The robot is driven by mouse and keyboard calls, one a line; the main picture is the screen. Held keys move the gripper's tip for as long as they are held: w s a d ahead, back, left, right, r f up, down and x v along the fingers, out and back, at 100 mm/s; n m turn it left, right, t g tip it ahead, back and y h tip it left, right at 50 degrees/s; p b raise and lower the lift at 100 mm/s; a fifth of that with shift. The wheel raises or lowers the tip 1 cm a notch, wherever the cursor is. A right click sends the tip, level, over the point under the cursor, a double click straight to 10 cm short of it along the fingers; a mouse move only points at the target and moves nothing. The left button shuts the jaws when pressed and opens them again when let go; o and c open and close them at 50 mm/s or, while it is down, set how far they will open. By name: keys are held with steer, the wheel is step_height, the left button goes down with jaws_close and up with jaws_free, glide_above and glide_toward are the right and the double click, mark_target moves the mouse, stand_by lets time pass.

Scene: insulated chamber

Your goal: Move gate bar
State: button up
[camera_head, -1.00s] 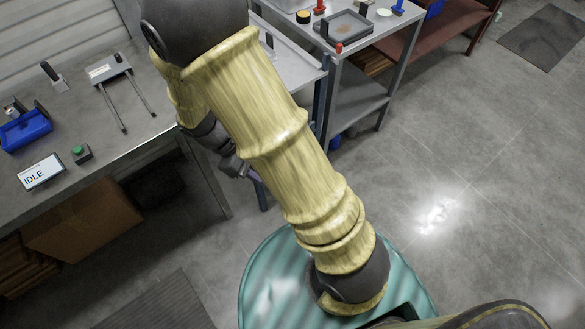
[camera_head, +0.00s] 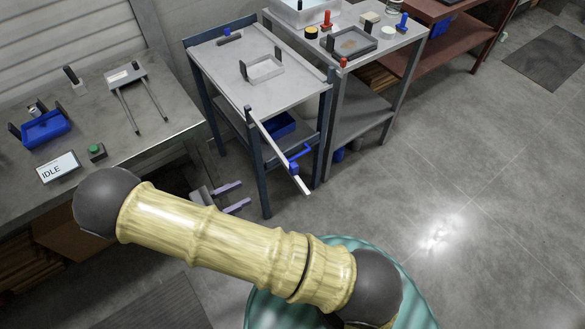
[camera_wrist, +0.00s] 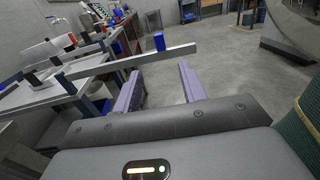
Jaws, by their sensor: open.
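The gate bar (camera_head: 276,147) is a long pale bar at the front of a blue-framed cart. One end meets the cart's left front post, and the other sticks out free past the cart's front edge. A blue handle (camera_head: 300,155) stands near its free end. In the wrist view the bar (camera_wrist: 125,62) crosses ahead of the fingers, with the blue handle (camera_wrist: 158,42) upright on it. My gripper (camera_head: 241,195) is open and empty, left of the bar in the head view and apart from it. It also shows in the wrist view (camera_wrist: 159,70), pointing toward the handle.
The cart top (camera_head: 225,65) bears a small grey tray frame (camera_head: 264,70). A blue bin (camera_head: 278,124) sits on its lower shelf. A bench (camera_head: 165,110) with an IDLE sign (camera_head: 58,168) stands left, and a second cart (camera_head: 395,45) with small items right. The floor (camera_head: 440,190) on the right is clear.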

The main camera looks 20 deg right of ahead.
mark_target(291, 170)
steer(key=p+x, duration=0.3)
steer(key=x, duration=1.3)
steer(key=shift+p, duration=0.4)
steer(key=shift+w+d, duration=0.15)
steer(key=shift+d, duration=0.45)
